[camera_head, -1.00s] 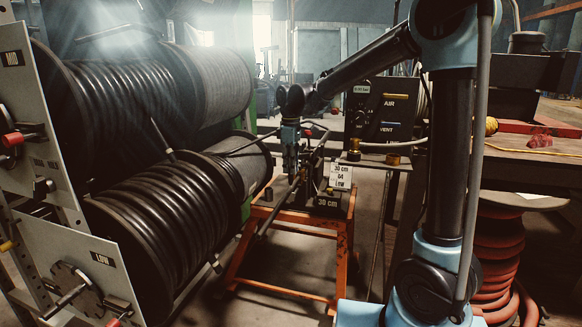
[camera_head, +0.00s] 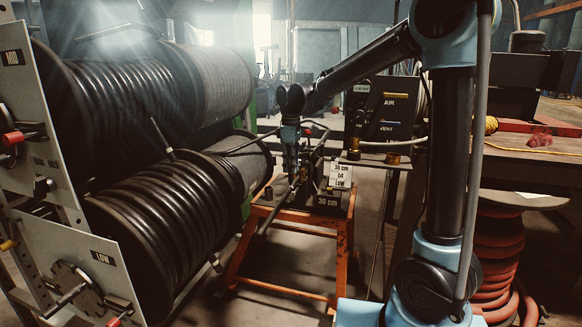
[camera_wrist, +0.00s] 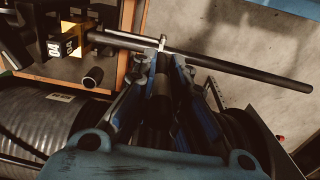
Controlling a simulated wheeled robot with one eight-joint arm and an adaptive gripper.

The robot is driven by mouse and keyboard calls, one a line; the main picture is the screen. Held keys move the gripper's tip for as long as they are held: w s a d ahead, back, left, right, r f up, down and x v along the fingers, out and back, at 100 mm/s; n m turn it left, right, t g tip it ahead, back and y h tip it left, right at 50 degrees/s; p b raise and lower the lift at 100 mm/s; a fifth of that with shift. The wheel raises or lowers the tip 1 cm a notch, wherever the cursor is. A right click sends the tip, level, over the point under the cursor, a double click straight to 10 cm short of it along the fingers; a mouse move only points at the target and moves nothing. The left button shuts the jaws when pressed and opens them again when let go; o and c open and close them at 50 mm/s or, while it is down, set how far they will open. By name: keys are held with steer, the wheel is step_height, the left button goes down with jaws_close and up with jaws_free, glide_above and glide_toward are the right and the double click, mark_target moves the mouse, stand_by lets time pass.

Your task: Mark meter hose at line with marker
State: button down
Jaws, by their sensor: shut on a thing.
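The black meter hose (camera_wrist: 255,74) crosses the upper part of the wrist view, from the yellow-fronted fixture (camera_wrist: 72,40) on the left to a free end at the right. In the head view the hose (camera_head: 269,221) slopes down to the left from the bench. My gripper (camera_wrist: 164,62) is shut on a slim dark thing that appears to be the marker (camera_wrist: 157,110), mostly hidden between the fingers. A small pale piece (camera_wrist: 162,42) shows at the hose just beyond the fingertips; I cannot tell whether it is the marker's tip or a line. My gripper (camera_head: 292,172) is small in the head view.
Hose reels (camera_head: 160,225) crowd the left. An AIR/VENT panel (camera_head: 385,105) stands behind right. A short dark tube (camera_wrist: 93,77) sits below the hose.

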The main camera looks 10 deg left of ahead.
steer(key=shift+r, duration=3.45)
